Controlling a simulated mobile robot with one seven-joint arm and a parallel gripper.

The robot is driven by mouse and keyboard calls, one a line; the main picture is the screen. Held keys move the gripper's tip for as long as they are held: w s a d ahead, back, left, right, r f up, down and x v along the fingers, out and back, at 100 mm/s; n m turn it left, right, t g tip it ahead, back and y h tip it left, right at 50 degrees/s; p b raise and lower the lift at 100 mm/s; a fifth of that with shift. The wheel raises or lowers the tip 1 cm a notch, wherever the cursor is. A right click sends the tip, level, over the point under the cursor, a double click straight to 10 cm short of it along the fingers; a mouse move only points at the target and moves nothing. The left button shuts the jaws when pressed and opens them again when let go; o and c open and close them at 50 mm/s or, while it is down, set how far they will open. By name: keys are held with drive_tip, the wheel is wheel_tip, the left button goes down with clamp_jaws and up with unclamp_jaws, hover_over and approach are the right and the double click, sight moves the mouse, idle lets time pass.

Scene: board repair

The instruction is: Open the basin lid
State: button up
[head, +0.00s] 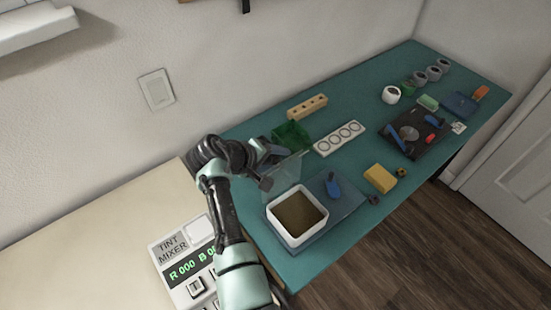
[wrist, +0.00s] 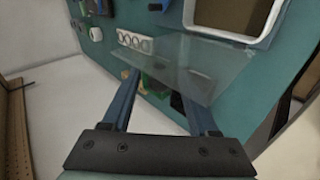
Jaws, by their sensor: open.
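The basin (head: 270,222) is a white square tub with brown contents, on a blue-grey mat at the near left of the teal table. Its rim also shows at the top of the wrist view (wrist: 226,35). The lid is a clear panel (head: 287,180), raised steeply at the basin's back edge, leaving the opening uncovered. In the wrist view the lid (wrist: 200,62) crosses in front of my fingertips. My gripper (head: 268,168) is open, behind and beside the lid; its blue fingers (wrist: 160,78) hold nothing. I cannot tell whether a finger touches the lid.
A green bin (head: 291,135) stands just behind the lid. A white tray with round wells (head: 339,139), a blue tool (head: 333,187) and a yellow sponge (head: 380,178) lie to the right. The tint mixer (head: 183,262) is at left. Clear teal surface lies at the middle back.

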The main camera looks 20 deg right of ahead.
drive_tip(key=shift+s, duration=0.1)
drive_tip(key=v, duration=1.3)
